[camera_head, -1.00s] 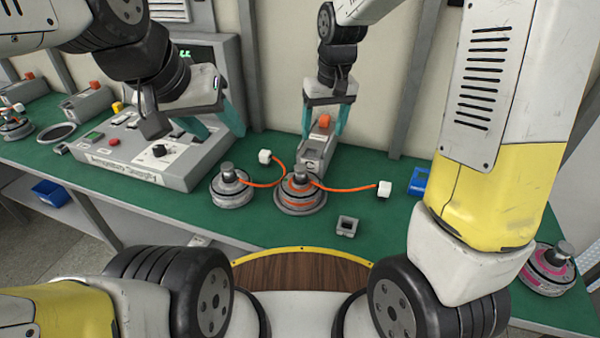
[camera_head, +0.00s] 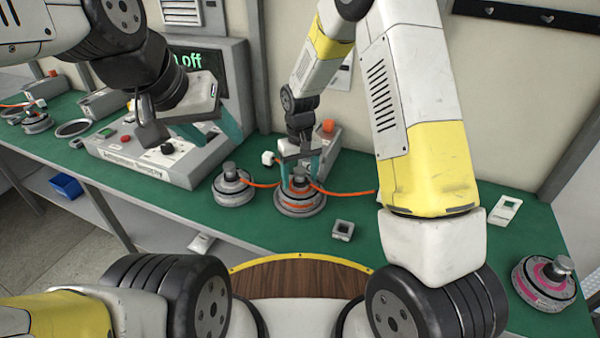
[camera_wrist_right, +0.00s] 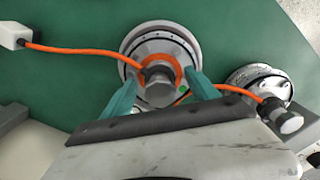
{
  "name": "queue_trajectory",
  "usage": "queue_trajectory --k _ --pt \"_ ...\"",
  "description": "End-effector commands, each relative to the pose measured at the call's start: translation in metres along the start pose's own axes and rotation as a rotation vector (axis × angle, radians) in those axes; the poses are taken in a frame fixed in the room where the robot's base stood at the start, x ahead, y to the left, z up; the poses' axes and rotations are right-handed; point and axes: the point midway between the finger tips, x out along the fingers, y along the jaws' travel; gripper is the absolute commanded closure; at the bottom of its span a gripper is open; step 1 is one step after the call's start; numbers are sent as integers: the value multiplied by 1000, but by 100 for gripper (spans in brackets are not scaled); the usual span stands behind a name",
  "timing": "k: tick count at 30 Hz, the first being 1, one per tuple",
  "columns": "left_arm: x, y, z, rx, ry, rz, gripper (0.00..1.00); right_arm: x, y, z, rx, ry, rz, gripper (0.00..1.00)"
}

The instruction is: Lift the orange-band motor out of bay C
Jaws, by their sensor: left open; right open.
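The orange-band motor (camera_head: 300,203) stands upright on the green bench, a round grey unit with an orange ring and a dark shaft; it also shows in the right wrist view (camera_wrist_right: 160,40). An orange cable (camera_head: 345,191) runs from it. My right gripper (camera_head: 300,178) is open and lowered over the motor, with teal fingers on either side of the shaft; in the right wrist view (camera_wrist_right: 165,92) I cannot tell if they touch it. The bay's letter is hidden behind my gripper. My left gripper (camera_head: 210,132) is open and empty above the control console.
A grey motor (camera_head: 232,188) stands close to the left. The control console (camera_head: 150,160) is further left. A small grey square block (camera_head: 343,230) lies at the front right. A pink-band motor (camera_head: 545,280) and a white part (camera_head: 505,209) are at the bench's right.

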Motion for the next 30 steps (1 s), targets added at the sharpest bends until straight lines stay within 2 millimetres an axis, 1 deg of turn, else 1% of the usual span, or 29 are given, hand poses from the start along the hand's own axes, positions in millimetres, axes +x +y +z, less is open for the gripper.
queue_trajectory --k 2,8,9,11,12,14,15,17,19,30 --pt "0 0 0 0 0 0 48 4 0 0 1 0 0 31" --pt "0 0 0 0 0 0 48 5 0 0 1 1 0 31" --pt "0 0 0 0 0 0 48 5 0 0 1 1 0 35" --pt "0 0 0 0 0 0 48 5 0 0 1 1 0 47" --pt "0 0 0 0 0 0 48 5 0 0 1 1 0 55" --pt "0 0 0 0 0 0 48 5 0 0 1 1 0 66" --pt "0 0 0 0 0 0 48 4 0 0 1 1 0 74" --pt "0 0 0 0 0 0 48 4 0 0 1 1 0 86" --pt "0 0 0 0 0 0 48 4 0 0 1 1 0 100" --pt "0 0 0 0 0 0 48 3 0 -1 1 5 0 100"
